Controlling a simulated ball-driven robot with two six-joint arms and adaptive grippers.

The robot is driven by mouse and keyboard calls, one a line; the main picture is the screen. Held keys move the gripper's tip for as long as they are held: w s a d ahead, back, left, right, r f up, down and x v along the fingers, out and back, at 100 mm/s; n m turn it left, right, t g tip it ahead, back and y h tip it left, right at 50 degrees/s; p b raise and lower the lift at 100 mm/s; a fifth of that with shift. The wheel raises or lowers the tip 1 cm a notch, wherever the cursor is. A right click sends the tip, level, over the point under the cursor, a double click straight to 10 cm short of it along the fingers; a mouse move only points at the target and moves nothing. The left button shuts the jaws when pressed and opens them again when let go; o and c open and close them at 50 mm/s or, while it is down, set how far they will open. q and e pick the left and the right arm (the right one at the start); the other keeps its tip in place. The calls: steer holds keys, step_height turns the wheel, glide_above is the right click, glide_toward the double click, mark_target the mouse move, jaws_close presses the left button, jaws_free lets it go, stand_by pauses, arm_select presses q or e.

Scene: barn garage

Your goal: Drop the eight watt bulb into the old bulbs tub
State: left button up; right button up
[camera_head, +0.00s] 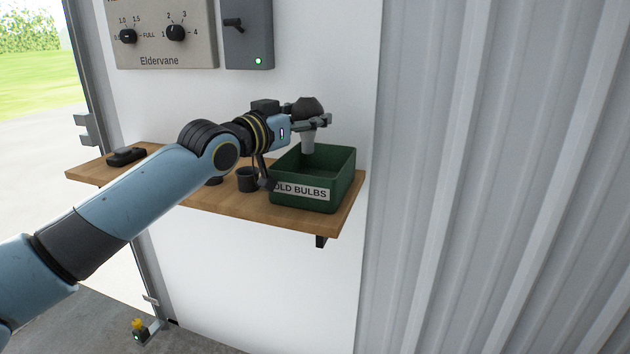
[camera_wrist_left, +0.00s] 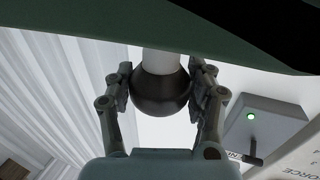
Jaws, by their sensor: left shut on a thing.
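The bulb has a dark round globe (camera_head: 307,107) and a pale neck (camera_head: 308,138) that points down. My left gripper (camera_head: 318,122) is shut on the bulb's dark globe, over the open top of the green old bulbs tub (camera_head: 332,204). In the left wrist view the globe (camera_wrist_left: 160,92) sits between both fingers, and the green tub wall (camera_wrist_left: 85,27) crosses the top and hides the end of the neck. The tub stands upright on the wooden shelf with its "OLD BULBS" label facing out. I cannot read any wattage on the bulb.
The wooden shelf (camera_head: 232,203) also holds a dark cup (camera_head: 247,180) left of the tub and a dark object (camera_head: 126,156) at its left end. A grey switch box (camera_head: 247,40) and an Eldervane dial panel (camera_head: 160,38) hang on the wall above.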

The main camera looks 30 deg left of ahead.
arm_select(q)
steer(key=o, duration=0.9)
steer(key=shift+o, duration=0.2)
steer(key=s+a, duration=0.1)
steer(key=s, duration=1.1)
